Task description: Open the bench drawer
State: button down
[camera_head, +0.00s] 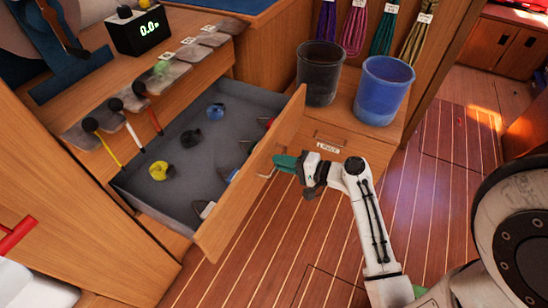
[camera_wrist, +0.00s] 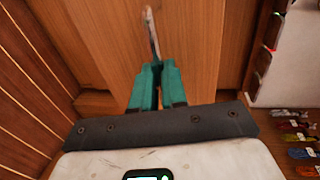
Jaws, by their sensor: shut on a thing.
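The bench drawer (camera_head: 246,187) is pulled well out in the head view, with its grey-lined inside (camera_head: 185,165) showing. Several small coloured items lie in it, among them a yellow one (camera_head: 159,171) and a blue one (camera_head: 216,111). My gripper (camera_head: 278,163) is at the outer face of the drawer front, with its green fingers shut on the metal handle (camera_head: 266,172). In the wrist view the green fingers (camera_wrist: 156,84) are close together at the handle (camera_wrist: 151,30), whose lower end is hidden between them.
A black bin (camera_head: 319,75) and a blue bin (camera_head: 382,92) stand right of the drawer, above another labelled drawer front (camera_head: 328,147). A clock-like display box (camera_head: 140,30) sits on the bench. The striped wooden floor (camera_head: 260,245) in front is clear.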

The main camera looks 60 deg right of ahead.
jog(key=shift+s, duration=0.15)
jog(key=c, duration=1.2)
grip_release()
jog(key=p+v, duration=0.1)
jog(key=v, duration=0.9)
jog(key=shift+s, duration=0.4)
